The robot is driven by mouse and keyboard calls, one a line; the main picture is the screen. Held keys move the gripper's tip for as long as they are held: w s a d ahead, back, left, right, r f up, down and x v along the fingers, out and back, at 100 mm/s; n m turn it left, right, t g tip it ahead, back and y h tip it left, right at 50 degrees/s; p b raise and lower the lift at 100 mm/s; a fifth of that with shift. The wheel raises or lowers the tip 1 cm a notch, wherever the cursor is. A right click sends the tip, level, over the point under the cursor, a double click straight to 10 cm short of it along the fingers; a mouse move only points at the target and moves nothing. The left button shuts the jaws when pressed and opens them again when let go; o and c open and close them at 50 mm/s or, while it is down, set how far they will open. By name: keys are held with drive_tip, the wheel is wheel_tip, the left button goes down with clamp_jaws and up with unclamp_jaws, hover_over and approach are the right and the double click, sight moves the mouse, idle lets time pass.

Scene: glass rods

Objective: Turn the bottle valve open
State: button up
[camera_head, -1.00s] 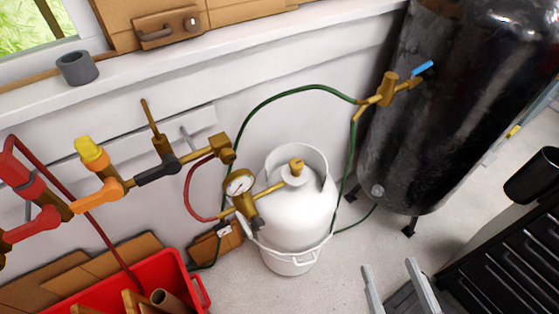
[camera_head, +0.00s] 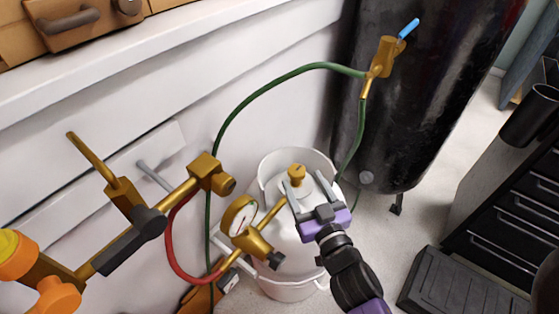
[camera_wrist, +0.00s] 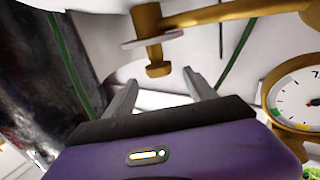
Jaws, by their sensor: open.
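The white gas bottle (camera_head: 290,262) stands upright on the floor. Its brass valve knob (camera_head: 297,172) is on top, inside the white collar (camera_head: 285,158). My gripper (camera_head: 310,187) is open over the bottle top, its two fingers pointing toward the knob. In the wrist view the knob (camera_wrist: 157,69) shows just past the fingertips, roughly between them, and nothing is held. A brass pipe runs from the valve to a regulator with a round pressure gauge (camera_head: 239,215); the gauge also shows in the wrist view (camera_wrist: 298,98). I cannot tell whether a finger touches the knob.
A red hose (camera_head: 171,245) and brass wall piping (camera_head: 123,240) lie left. Black drawers (camera_head: 510,215) stand right.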

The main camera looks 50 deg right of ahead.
drive_tip(key=p+x, duration=0.1)
drive_tip(key=x, duration=0.6)
drive_tip(key=shift+w+d, duration=0.25)
drive_tip(key=shift+w, duration=0.05)
drive_tip(key=c, duration=1.4)
